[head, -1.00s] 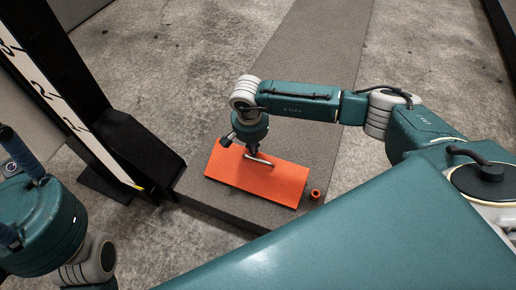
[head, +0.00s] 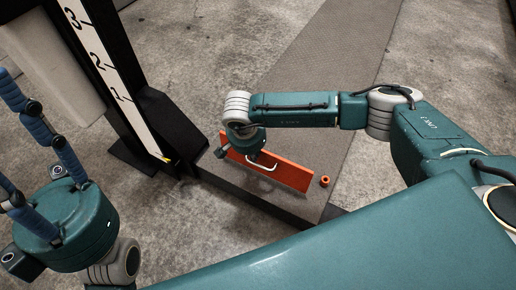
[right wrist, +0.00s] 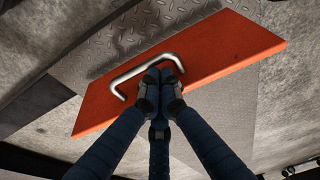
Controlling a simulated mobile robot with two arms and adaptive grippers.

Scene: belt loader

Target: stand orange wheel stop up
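The orange wheel stop (head: 290,174) is a flat orange plate with a silver handle (head: 262,167) on its face. It stands steeply tilted on one long edge on the dark tread-plate ramp; I cannot tell if it is fully upright. The plate (right wrist: 215,52) fills the upper middle there. My left gripper (head: 35,125) is at the left edge of the head view, empty, its blue fingers apart and partly cut off.
A black post with a white numbered scale (head: 100,65) stands to the left. Concrete floor (head: 215,40) is open behind.

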